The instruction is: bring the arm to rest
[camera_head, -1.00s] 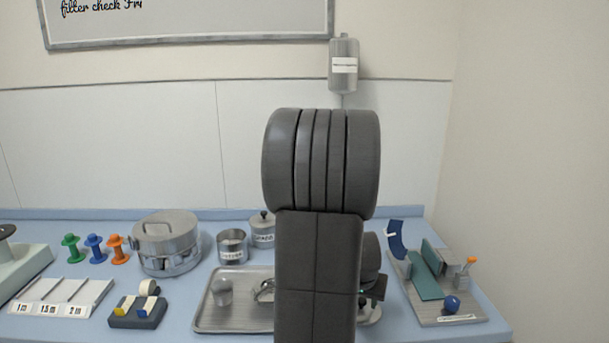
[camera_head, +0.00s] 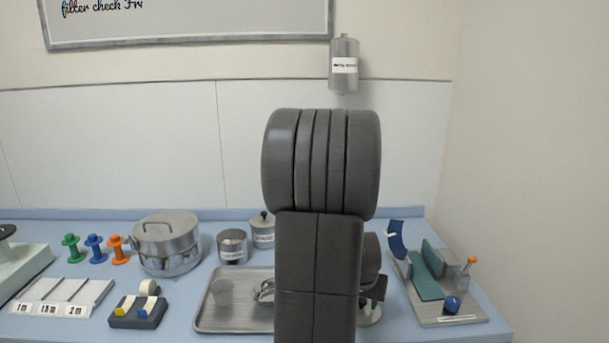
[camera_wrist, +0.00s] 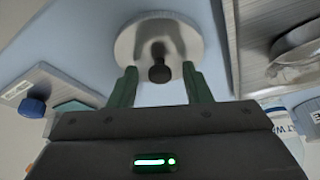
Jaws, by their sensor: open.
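My arm stands upright in the middle of the head view and hides part of the counter behind it. My gripper (camera_wrist: 160,88) shows in the wrist view with two green fingers spread apart and nothing between them that I can see gripped. A round metal lid or disc with a dark knob (camera_wrist: 160,46) lies just beyond the fingertips; I cannot tell how far below them it is. In the head view the gripper itself is mostly hidden behind my arm.
A metal tray (camera_head: 205,322) with a cup lies left of my arm, with a lidded steel pot (camera_head: 167,245) and labelled canisters (camera_head: 232,247) behind. A grey board (camera_head: 425,310) with teal and blue parts lies right. A dispenser (camera_head: 344,66) hangs on the wall above.

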